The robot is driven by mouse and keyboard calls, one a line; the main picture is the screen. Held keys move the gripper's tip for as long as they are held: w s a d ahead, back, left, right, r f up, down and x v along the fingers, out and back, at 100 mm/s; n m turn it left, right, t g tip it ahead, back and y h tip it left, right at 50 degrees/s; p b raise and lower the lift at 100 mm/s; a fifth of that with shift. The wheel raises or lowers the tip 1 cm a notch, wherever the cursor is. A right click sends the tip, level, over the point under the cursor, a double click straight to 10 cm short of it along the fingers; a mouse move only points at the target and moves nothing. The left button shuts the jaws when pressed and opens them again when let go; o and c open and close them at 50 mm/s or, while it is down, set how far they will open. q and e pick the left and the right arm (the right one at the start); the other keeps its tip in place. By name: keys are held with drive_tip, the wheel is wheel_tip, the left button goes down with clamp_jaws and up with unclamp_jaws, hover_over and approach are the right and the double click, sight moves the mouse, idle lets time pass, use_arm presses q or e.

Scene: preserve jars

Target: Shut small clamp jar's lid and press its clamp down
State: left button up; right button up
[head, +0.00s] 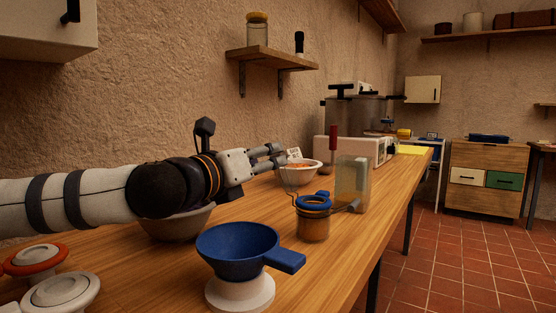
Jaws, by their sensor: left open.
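A small clamp jar (313,227) with amber contents stands on the wooden counter right of the middle. A blue ring-shaped piece sits at its top, and thin wire shows along its left side. I cannot tell clearly how its lid and clamp stand. My left gripper (282,157) reaches in from the left, open, above and behind the jar, a little to its left. Its fingers point right and nothing shows between them. My right gripper is not in view.
A blue funnel (239,249) on a white base stands in front of the jar. A taller glass jar (353,183) stands close behind it. Bowls (177,224) (303,174) stand further back. The counter's right front is clear.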

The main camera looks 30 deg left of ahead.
sight(275, 156)
use_arm(q)
drive_tip(key=w, duration=0.6)
drive_tip(key=shift+w+d, duration=0.2)
clamp_jaws()
